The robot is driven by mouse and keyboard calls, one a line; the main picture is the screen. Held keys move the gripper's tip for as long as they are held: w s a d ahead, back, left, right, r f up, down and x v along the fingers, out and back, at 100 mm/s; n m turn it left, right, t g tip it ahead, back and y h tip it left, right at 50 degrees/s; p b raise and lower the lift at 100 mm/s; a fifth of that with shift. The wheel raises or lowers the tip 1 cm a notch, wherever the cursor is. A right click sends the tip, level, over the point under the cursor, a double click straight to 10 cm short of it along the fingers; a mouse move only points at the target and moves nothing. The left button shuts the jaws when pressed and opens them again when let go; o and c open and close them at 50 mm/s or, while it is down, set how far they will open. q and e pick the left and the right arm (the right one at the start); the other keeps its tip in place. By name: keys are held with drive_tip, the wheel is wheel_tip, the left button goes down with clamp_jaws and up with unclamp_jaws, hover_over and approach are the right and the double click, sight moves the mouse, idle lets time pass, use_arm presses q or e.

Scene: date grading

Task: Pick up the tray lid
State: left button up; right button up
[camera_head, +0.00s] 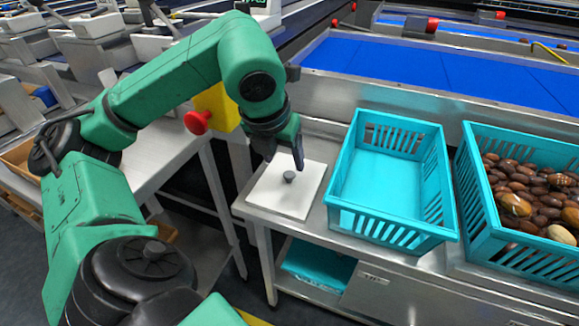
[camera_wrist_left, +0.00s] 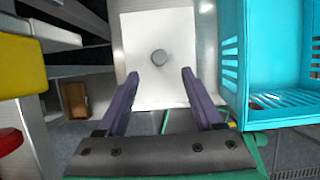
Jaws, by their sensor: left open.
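In the left wrist view the lid (camera_wrist_left: 137,38) fills the upper middle, and the knob (camera_wrist_left: 159,57) shows ahead of and between the two fingertips. The left gripper (camera_wrist_left: 159,75) is open and empty there. My right gripper is not in view.
An empty turquoise crate (camera_head: 383,234) stands just right of the lid. A second turquoise crate (camera_head: 480,222) holding brown dates (camera_head: 530,190) is farther right. A blue conveyor (camera_head: 440,75) runs behind. A yellow box with a red button (camera_head: 198,122) stands left of the gripper.

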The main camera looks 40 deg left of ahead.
sight(290, 173)
use_arm(q)
drive_tip(key=b+x, duration=0.1)
drive_tip(key=x, duration=0.6)
drive_tip(key=shift+w+a, duration=0.15)
drive_tip(key=shift+w, duration=0.05)
clamp_jaws()
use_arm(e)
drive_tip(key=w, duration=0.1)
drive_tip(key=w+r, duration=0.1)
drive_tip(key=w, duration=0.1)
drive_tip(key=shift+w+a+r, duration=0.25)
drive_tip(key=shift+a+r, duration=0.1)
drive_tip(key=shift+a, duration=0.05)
use_arm(q)
drive_tip(key=shift+r, duration=0.15)
